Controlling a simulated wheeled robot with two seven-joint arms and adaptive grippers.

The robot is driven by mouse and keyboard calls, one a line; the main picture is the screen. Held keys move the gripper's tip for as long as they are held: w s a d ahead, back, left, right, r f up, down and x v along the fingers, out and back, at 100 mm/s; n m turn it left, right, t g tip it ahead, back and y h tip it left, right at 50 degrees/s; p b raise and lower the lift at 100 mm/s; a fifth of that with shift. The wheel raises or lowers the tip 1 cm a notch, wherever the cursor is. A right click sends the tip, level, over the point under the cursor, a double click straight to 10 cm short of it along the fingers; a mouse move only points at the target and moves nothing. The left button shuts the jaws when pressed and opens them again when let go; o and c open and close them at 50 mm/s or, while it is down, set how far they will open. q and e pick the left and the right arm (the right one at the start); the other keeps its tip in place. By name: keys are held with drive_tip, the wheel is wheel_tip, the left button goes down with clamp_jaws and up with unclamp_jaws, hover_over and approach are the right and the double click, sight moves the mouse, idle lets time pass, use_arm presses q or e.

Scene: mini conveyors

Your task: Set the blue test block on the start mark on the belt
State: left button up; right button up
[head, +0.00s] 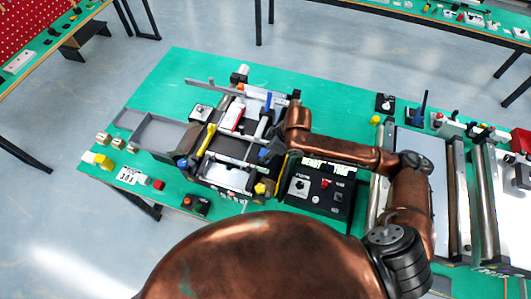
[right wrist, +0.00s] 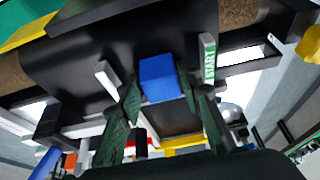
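The blue test block (right wrist: 158,78) sits between the two fingertips of my right gripper (right wrist: 160,92) in the right wrist view, with both fingers against its sides. Beyond it is the black belt (right wrist: 80,60); I cannot tell whether the block touches it. My left gripper is not in view.
A black control box (head: 316,187) stands right of the conveyor, close to my right arm. A grey tray (head: 158,134) lies to its left, with small yellow and beige blocks (head: 104,161) nearby. The green table's (head: 180,75) back left is clear.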

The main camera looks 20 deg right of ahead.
drive_tip(key=shift+o, duration=1.3)
drive_tip(key=shift+r, duration=0.25)
drive_tip(key=v, duration=1.2)
drive_tip(key=shift+f, duration=0.15)
idle(0.8)
